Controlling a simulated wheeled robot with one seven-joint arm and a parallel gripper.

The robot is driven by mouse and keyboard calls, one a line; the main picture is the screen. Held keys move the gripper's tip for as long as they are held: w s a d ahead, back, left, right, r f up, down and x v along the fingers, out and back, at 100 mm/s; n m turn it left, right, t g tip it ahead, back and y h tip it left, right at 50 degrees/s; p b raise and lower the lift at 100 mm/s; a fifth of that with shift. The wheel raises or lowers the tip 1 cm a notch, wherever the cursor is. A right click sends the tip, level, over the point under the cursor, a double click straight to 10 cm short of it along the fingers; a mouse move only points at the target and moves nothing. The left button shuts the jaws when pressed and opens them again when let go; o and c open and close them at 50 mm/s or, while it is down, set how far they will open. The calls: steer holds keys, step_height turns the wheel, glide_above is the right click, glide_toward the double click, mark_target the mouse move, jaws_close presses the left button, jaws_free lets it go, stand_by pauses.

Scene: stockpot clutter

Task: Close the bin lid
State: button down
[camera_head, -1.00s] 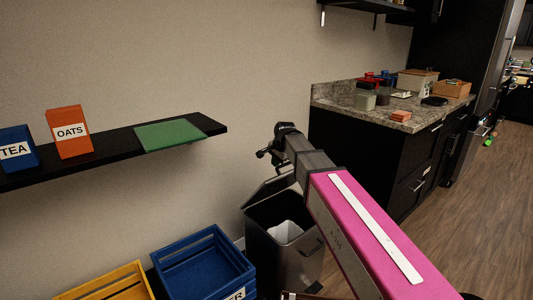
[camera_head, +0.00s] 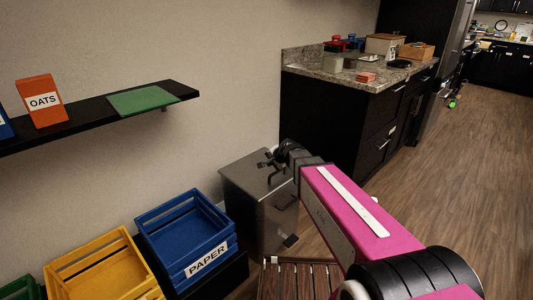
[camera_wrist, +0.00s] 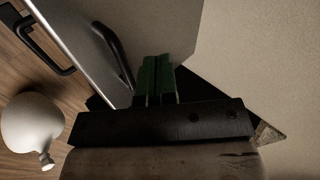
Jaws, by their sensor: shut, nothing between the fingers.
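The bin (camera_head: 262,215) is a dark metallic box standing against the wall, right of the blue crate. Its lid (camera_head: 240,170) lies flat across the top in the head view, and no opening or liner shows. My gripper (camera_head: 268,165) is over the lid's right part, close to it; whether it touches cannot be told. In the wrist view my gripper (camera_wrist: 157,80) has its green fingers together and empty. A grey surface with a dark bar handle lies just beyond them, and part of it is hidden by the gripper.
A blue crate (camera_head: 143,220) labelled PAPER and a yellow crate (camera_head: 70,270) stand left of the bin. A black shelf (camera_head: 75,127) with an OATS box (camera_head: 42,100) hangs above. A black cabinet (camera_head: 325,122) stands behind on the right. Wooden floor (camera_head: 430,190) is open at right.

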glide_above(274, 185)
steer(key=shift+s+a+f, duration=0.1)
steer(key=shift+f, duration=1.55)
steer(key=shift+s+a+f, duration=0.1)
steer(key=shift+f, duration=1.5)
steer(key=shift+d, duration=0.1)
